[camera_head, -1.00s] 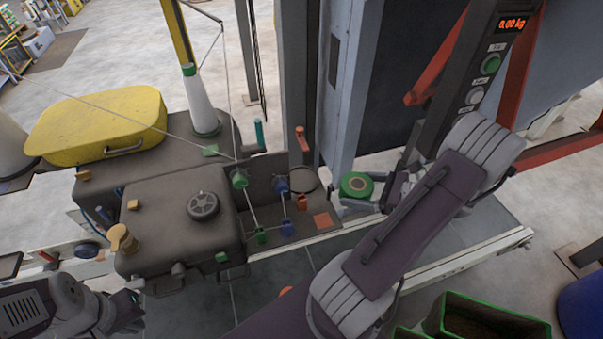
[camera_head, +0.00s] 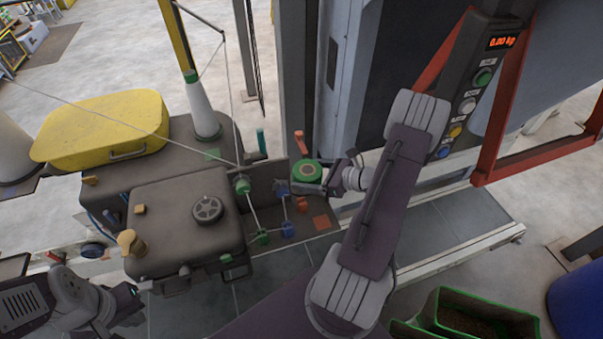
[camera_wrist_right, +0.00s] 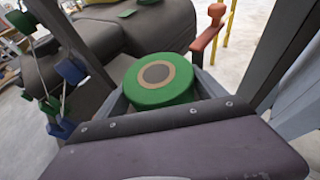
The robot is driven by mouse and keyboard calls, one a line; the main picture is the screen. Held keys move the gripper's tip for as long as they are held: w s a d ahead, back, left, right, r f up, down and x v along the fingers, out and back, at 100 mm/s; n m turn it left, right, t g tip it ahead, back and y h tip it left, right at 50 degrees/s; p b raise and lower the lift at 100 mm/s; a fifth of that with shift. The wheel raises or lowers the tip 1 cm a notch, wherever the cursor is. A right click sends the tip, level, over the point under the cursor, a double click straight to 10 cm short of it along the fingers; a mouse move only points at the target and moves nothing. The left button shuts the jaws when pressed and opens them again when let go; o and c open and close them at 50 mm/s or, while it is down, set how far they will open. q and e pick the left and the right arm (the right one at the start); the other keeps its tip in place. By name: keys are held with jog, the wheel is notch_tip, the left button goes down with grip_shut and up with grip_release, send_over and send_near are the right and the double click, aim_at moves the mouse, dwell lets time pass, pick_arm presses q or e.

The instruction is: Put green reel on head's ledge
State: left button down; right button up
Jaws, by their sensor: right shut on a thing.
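The green reel (camera_head: 307,170) has a tan ring and a dark centre on its top face. My right gripper (camera_head: 312,186) is shut on it, with a finger on each side in the right wrist view, where the reel (camera_wrist_right: 160,76) fills the middle. The reel is over the back right of the sewing head's dark ledge (camera_head: 302,226), beside its upright plate. I cannot tell whether it touches the ledge. The reel hides the round mark there. My left gripper (camera_head: 132,297) is low at the left, away from the reel, its jaws unclear.
The grey head housing (camera_head: 165,215) with a black knob (camera_head: 207,209) stands left of the ledge. Thread runs through green and blue guides (camera_head: 243,185). An orange lever (camera_head: 299,141) rises just behind the reel. A white cone (camera_head: 203,112) stands further back.

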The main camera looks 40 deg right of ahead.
jog(key=shift+p+x, duration=0.55)
jog(key=shift+x, duration=0.6)
jog(key=shift+a+f, duration=0.1)
jog(key=shift+f, duration=0.15)
jog(key=shift+f, duration=0.2)
jog(key=o, duration=1.5)
jog(key=shift+r, duration=0.1)
